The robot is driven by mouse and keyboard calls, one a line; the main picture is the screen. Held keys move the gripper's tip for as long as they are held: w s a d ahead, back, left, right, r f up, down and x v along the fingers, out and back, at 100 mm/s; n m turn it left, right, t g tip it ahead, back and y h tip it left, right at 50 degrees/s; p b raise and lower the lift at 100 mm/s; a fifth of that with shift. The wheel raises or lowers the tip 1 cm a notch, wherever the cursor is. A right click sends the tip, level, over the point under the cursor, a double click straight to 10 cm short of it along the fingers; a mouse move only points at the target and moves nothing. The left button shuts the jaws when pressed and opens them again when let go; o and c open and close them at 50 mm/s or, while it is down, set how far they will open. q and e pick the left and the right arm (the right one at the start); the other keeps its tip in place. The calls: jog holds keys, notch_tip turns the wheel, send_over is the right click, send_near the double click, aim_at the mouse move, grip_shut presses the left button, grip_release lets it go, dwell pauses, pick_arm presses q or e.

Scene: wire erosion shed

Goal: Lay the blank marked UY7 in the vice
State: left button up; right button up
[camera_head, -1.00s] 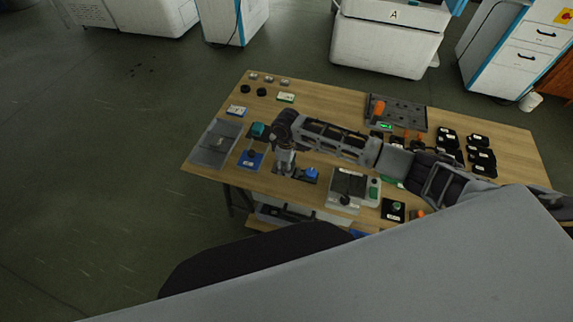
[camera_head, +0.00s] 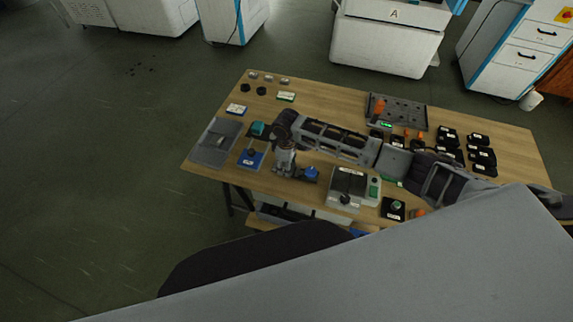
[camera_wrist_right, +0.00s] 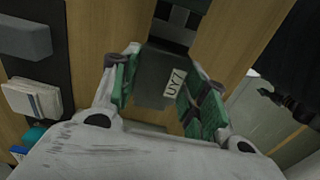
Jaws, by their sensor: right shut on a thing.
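The blank marked UY7 (camera_wrist_right: 155,78) is a dark grey block with a white label. My right gripper (camera_wrist_right: 156,92) is shut on it, with green-padded fingers on either side. In the head view my right gripper (camera_head: 285,168) points down at the front part of the table, over a small grey vice (camera_head: 296,174) with a blue part (camera_head: 311,173) at its right. In the wrist view grey metal (camera_wrist_right: 178,18) shows just beyond the blank. I cannot tell whether the blank touches the vice. My left gripper is not in view.
A grey plate (camera_head: 213,148) and a blue tray (camera_head: 250,158) are left of the vice. A teal item (camera_head: 258,128) stands behind the tray. A grey box (camera_head: 346,187) with a dark knob is close on the right. Several black blocks (camera_head: 482,160) lie farther right.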

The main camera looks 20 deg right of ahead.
jog(key=shift+f, duration=0.1)
dwell(0.3)
jog(key=o, duration=1.4)
jog(key=o, duration=0.4)
jog(key=shift+r+p, duration=2.4)
jog(key=shift+p, duration=0.35)
jog(key=shift+r+p, duration=0.8)
jog(key=shift+r, duration=0.3)
